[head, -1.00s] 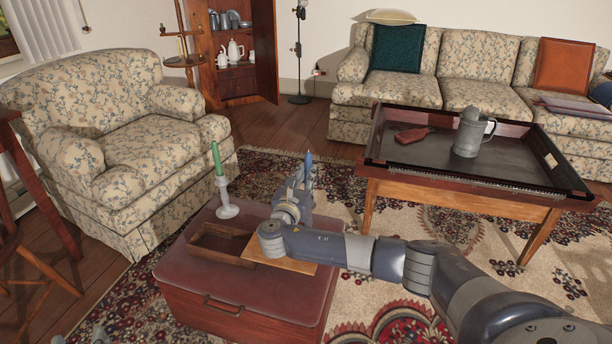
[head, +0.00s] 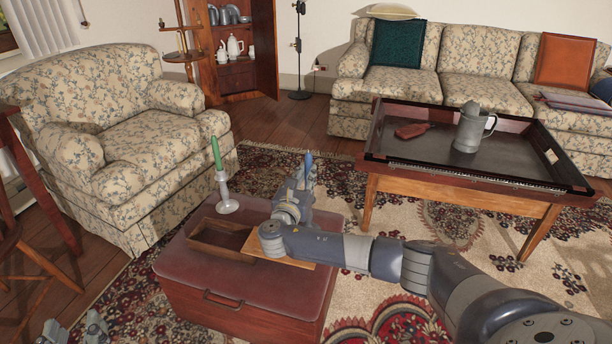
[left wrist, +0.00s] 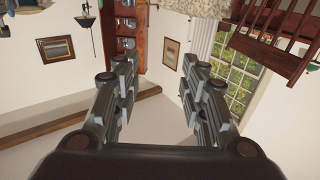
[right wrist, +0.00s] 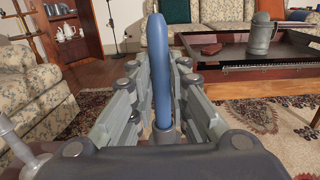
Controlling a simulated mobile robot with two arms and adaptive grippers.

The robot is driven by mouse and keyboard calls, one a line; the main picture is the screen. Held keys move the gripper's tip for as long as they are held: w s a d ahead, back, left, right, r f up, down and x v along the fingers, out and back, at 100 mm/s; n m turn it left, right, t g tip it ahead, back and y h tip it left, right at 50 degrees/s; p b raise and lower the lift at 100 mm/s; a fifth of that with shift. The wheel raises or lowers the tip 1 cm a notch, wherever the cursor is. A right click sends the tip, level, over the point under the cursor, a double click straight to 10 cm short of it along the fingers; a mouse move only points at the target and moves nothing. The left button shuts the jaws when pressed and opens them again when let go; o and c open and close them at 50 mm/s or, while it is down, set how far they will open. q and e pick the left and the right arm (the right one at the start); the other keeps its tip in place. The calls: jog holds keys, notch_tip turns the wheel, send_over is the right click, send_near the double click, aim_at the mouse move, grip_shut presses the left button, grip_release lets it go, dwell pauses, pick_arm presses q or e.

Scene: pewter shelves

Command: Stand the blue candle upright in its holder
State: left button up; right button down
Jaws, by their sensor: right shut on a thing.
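The blue candle (head: 308,163) stands close to upright above the far side of the red chest; it also shows in the right wrist view (right wrist: 160,70). My right gripper (head: 303,185) is shut around its lower part. A small grey round piece (right wrist: 165,136) shows at the candle's foot in the right wrist view, possibly the holder's cup. The rest of that holder is hidden behind my gripper, so I cannot tell how deep the candle sits. My left gripper (left wrist: 160,95) is open and empty, away from the chest at the head view's lower left.
A green candle (head: 216,153) in a white holder (head: 227,198) stands on the red chest (head: 180,268), left of my right gripper. An open wooden box (head: 220,240) and a flat board (head: 300,259) lie there too. A tray table (head: 470,181) stands right.

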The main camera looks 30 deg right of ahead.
pick_arm(q)
jog(key=shift+d+r+t, duration=0.1)
jog(key=shift+r+t, duration=0.2)
jog(key=shift+r, duration=0.15)
pick_arm(e)
jog(key=shift+f, duration=0.45)
jog(key=c, duration=1.5)
grip_release()
jog(key=shift+o, duration=0.2)
jog(key=v, duration=1.2)
